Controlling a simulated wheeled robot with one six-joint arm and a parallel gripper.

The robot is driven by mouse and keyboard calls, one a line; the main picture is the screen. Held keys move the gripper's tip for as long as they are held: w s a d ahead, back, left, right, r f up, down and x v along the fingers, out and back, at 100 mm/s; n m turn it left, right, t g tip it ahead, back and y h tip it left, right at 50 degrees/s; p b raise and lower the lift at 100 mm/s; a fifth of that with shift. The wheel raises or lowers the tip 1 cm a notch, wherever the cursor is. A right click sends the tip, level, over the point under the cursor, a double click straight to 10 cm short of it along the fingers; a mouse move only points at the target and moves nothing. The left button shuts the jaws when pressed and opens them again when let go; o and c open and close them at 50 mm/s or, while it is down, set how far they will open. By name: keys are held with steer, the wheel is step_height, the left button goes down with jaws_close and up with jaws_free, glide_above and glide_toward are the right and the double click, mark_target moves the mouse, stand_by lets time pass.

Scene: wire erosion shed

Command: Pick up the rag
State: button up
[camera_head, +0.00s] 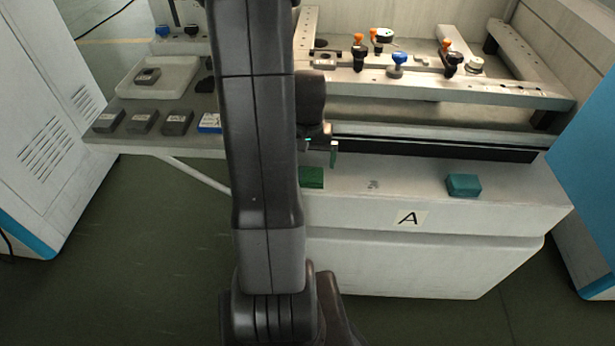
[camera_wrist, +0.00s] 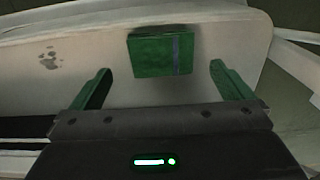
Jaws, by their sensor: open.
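A dark green, square folded piece that looks like the rag (camera_head: 312,178) lies on the pale front ledge marked A, partly hidden behind my arm. In the wrist view the rag (camera_wrist: 153,54) shows a bluish stripe near one side and a layered edge. My gripper (camera_head: 321,152) is open above the ledge, near the rag. In the wrist view its two green fingers (camera_wrist: 160,84) stand wide apart, with the rag between and beyond them. Nothing is held. Contact between fingers and rag does not show.
A teal block (camera_head: 463,185) lies on the same ledge (camera_head: 410,190) farther right, with a grey stain (camera_head: 373,184) between. Behind is a metal frame (camera_head: 430,90) with knobs. At left, a shelf bears a white tray (camera_head: 185,88) and several dark blocks (camera_head: 142,122).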

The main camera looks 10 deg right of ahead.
mark_target(308, 174)
steer(key=shift+w+f, duration=0.2)
steer(key=shift+f, duration=2.35)
steer(key=c, duration=1)
step_height(308, 174, up, 10)
steer(key=shift+p, duration=0.3)
steer(key=shift+o, duration=1.4)
steer(key=shift+c, duration=0.5)
